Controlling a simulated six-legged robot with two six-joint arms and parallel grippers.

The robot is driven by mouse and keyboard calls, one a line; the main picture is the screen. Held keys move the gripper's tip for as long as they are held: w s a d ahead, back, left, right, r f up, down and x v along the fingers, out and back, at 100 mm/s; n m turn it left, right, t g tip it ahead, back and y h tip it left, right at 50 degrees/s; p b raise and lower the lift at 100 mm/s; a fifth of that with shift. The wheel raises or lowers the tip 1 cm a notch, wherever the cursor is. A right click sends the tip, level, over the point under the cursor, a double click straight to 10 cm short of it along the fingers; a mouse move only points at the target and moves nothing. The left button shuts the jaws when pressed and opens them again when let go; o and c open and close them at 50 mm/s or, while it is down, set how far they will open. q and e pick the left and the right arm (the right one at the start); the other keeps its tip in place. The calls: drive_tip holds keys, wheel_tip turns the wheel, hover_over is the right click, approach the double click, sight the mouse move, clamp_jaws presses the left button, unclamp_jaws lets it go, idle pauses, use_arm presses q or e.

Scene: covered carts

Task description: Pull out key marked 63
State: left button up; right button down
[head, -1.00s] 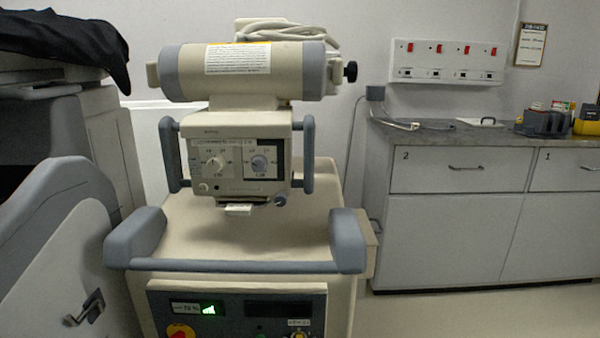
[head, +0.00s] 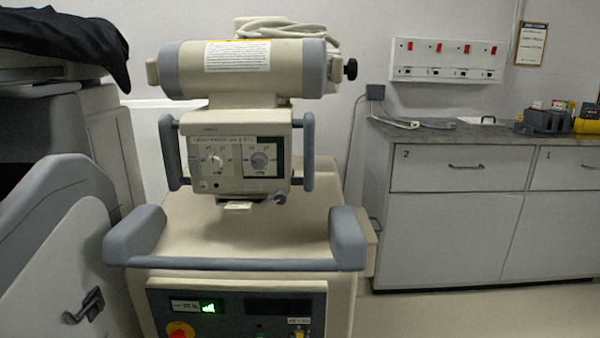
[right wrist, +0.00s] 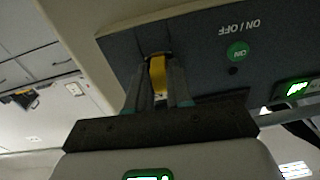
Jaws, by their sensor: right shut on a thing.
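My right gripper (right wrist: 158,100) is shut on a yellow piece, which I take to be the key (right wrist: 158,74), in the right wrist view. The piece sits between the two grey fingertips, close against the dark control panel (right wrist: 205,60). I cannot tell how far it is in the panel, and no number can be read on it. In the head view the same dark panel (head: 280,290) is on the front of the beige cart (head: 200,230). No gripper shows in the head view, and my left gripper is in neither view.
The panel has a green ON button (right wrist: 237,51), and a red and yellow knob (head: 180,330) at its left. A grey bumper handle (head: 235,264) runs above it. Another cart (head: 50,240) with a black cover (head: 75,40) stands left, and grey drawers (head: 455,168) stand right.

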drive_tip(key=s+b, duration=0.1)
drive_tip(key=s, duration=0.5)
drive_tip(key=shift+f, duration=0.15)
idle(0.9)
drive_tip(key=shift+d, duration=0.1)
